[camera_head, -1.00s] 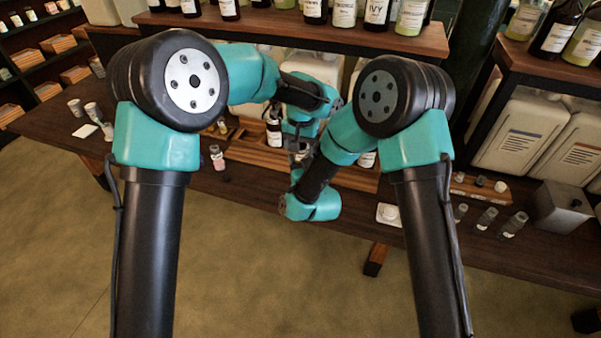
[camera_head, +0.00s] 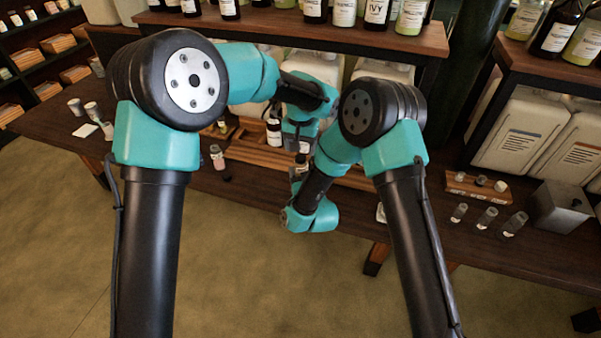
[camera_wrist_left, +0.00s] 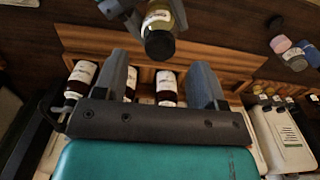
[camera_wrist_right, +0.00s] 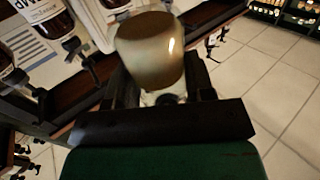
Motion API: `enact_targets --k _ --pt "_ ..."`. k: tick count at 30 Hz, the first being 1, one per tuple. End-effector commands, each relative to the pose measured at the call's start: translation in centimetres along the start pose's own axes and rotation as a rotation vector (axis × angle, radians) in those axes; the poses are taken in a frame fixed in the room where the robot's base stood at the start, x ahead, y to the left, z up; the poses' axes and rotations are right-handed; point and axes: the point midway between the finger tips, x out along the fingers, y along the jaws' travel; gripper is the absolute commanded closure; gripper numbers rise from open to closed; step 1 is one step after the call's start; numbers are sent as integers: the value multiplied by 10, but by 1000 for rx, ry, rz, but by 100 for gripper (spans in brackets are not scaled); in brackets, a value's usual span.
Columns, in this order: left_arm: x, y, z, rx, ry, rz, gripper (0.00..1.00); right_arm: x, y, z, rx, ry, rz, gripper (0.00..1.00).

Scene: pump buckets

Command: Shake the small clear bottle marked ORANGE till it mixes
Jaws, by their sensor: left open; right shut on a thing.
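My right gripper (camera_wrist_right: 160,92) is shut on a small bottle (camera_wrist_right: 150,45), which looks cloudy yellow-brown in the right wrist view. In the left wrist view the same bottle (camera_wrist_left: 158,40) hangs at the top with a pale label that I cannot read. My left gripper (camera_wrist_left: 160,80) is open and empty, its two fingers apart, with the held bottle just beyond them. In the head view the two grippers are close together over the table's front, and the arms hide most of the bottle.
Dark labelled bottles (camera_wrist_left: 166,85) stand in a wooden rack behind. A small pinkish bottle (camera_head: 217,157) stands left on the table (camera_head: 70,135). Several clear vials (camera_head: 487,218) and a grey metal box (camera_head: 560,207) are at the right. Shelves with bottles stand behind.

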Motion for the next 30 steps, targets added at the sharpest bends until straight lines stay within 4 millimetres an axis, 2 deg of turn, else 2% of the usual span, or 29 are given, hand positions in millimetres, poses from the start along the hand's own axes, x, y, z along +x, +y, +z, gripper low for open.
enact_targets --k 7,12,22,30 --pt "0 0 0 0 0 0 36 0 0 -43 1 5 -1 80" --pt "0 0 0 0 0 0 36 0 0 -57 0 1 0 80" --pt "0 0 0 0 0 0 36 0 0 -51 0 -2 0 80" --pt "0 0 0 0 0 0 36 0 0 -6 0 -3 0 80"
